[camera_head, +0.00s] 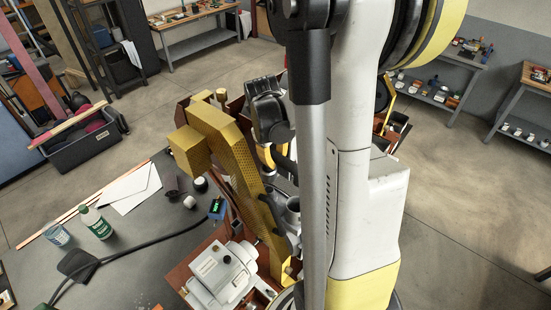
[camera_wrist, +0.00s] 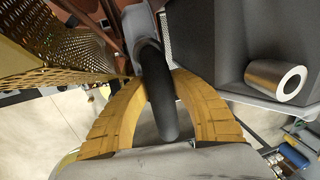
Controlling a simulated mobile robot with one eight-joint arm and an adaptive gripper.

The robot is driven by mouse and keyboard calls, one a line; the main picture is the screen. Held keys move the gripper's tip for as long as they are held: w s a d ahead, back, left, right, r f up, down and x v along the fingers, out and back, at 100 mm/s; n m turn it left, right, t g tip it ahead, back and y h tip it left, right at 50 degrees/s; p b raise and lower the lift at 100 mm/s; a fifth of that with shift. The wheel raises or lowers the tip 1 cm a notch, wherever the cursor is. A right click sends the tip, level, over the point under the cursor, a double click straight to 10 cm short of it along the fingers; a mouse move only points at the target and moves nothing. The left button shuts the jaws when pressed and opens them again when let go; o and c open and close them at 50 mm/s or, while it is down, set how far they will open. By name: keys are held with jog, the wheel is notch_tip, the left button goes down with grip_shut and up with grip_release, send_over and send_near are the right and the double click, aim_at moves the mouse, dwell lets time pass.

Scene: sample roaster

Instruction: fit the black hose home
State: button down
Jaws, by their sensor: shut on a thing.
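The black hose (camera_wrist: 158,95) runs down the middle of the wrist view between the two yellow ridged fingers of my gripper (camera_wrist: 158,100). My gripper is shut on it, with a finger on each side. A short silver metal pipe stub (camera_wrist: 278,80), with an open round mouth, is at the right, apart from the hose. In the head view a dark bend of the hose (camera_head: 283,160) shows beside my gripper (camera_head: 266,158), mostly hidden by my arm. I cannot tell which fitting the hose meets.
A yellow perforated guard (camera_head: 225,140) stands close to the left of my gripper; its mesh fills the upper left of the wrist view (camera_wrist: 50,50). A grey motor housing (camera_head: 222,272) sits below. A grey table (camera_head: 130,275) at left holds a green bottle (camera_head: 96,222) and a black cable.

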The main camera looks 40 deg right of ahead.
jog(key=shift+f+b, duration=2.65)
jog(key=shift+f, duration=0.3)
jog(key=shift+b, duration=0.45)
jog(key=shift+f+b, duration=1.55)
jog(key=shift+f, duration=0.05)
jog(key=shift+r, duration=0.15)
jog(key=shift+r+p, duration=0.9)
jog(key=shift+r, duration=0.25)
jog(key=shift+b, duration=0.4)
dwell(0.5)
jog(key=shift+f+b, duration=0.75)
